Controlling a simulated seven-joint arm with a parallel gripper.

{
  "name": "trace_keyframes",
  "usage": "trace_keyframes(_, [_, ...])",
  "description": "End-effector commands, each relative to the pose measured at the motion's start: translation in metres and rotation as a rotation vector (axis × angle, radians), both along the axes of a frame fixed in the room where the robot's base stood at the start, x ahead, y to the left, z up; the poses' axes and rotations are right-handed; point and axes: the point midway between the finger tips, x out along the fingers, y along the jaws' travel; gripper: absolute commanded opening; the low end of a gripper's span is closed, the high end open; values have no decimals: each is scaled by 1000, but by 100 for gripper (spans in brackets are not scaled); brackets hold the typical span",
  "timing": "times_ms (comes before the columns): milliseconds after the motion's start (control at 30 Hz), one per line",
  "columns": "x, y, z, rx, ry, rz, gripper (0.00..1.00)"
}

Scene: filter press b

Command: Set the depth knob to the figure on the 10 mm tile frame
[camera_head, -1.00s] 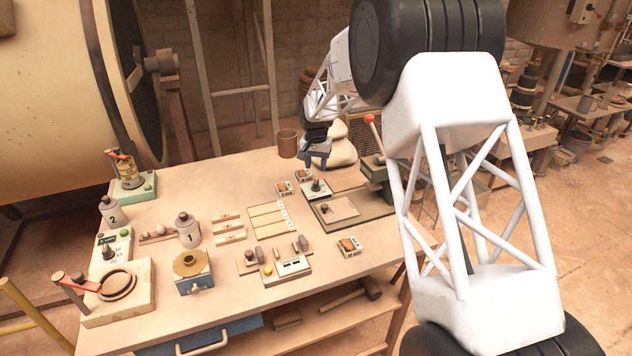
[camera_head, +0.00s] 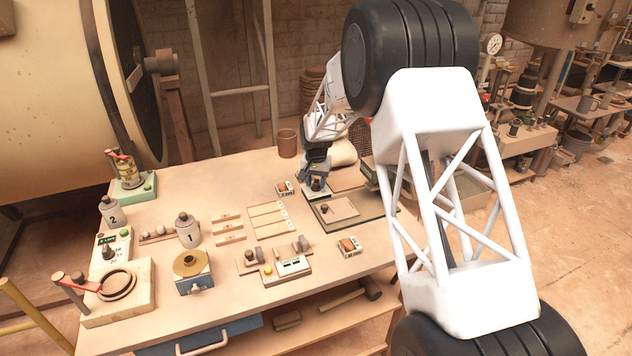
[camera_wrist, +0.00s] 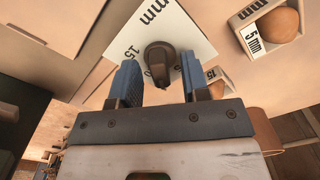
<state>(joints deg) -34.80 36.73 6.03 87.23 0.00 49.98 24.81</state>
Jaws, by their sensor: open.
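The depth knob (camera_wrist: 158,56) is a dark, rounded knob on a white dial plate (camera_wrist: 184,22) marked "mm" and "15"; its other figures are partly hidden. My gripper (camera_wrist: 159,74) is open, its blue fingers on either side of the knob in the wrist view, with gaps showing. In the head view my gripper (camera_head: 316,188) is over the dial and hides the knob. The wrist view shows a tile frame labelled 5 mm (camera_wrist: 241,43) and one labelled 15 (camera_wrist: 214,72). A third tile frame (camera_head: 349,247) is nearer the front; its label is too small to read.
A flat plate with a small knob (camera_head: 338,209) lies just in front of my gripper. A slotted wooden rack (camera_head: 268,221), a panel with a yellow button (camera_head: 287,269) and canister 1 (camera_head: 187,229) stand to the left. A brown cup (camera_head: 288,143) is behind.

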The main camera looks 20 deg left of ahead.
Motion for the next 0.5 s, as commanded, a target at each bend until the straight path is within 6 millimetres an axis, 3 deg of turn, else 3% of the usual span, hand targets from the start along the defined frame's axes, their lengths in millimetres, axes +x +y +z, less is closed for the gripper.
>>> trace_keyframes(67, [0,0,0,0,0,0,43])
trace_keyframes(333, [0,0,0,0,0,0,1])
trace_keyframes(500, [0,0,0,0,0,-2,0])
